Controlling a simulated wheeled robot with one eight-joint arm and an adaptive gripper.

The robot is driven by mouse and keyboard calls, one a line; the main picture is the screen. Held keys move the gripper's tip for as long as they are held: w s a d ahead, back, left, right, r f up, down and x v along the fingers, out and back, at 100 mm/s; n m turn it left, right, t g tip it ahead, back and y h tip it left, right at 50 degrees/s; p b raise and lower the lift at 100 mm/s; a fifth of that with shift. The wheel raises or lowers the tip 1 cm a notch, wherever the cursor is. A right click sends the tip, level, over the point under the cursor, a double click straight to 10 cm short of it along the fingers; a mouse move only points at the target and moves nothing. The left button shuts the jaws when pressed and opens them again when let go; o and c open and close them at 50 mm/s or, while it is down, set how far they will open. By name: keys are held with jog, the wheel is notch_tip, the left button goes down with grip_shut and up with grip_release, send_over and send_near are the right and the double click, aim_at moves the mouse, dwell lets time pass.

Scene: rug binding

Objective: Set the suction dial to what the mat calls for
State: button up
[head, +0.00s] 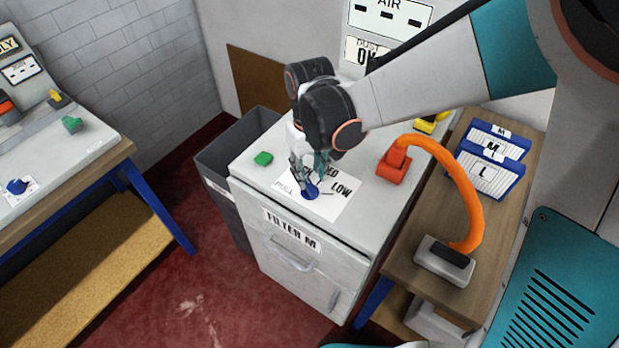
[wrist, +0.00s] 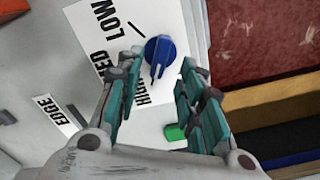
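The blue suction dial (head: 311,192) sits on a white label sheet (head: 338,207) on top of the grey cabinet. In the wrist view the dial (wrist: 160,52) shows a raised ridge running down the picture, roughly toward the word HIGH. LOW and a partly covered middle word are also printed there. My gripper (head: 308,178) is above the dial in the head view. In the wrist view its teal fingers (wrist: 160,62) are spread, with the dial at the gap between their tips; I cannot tell whether they touch it. I cannot identify the mat in either view.
A green block-like piece (head: 263,159) is on the cabinet top. An orange hose (head: 465,190) arches at the right, near blue-framed filters (head: 490,172) marked M and L. The cabinet front reads FILTER M (head: 291,231). A grey bin (head: 235,150) stands left of the cabinet.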

jog(key=shift+r, duration=1.4)
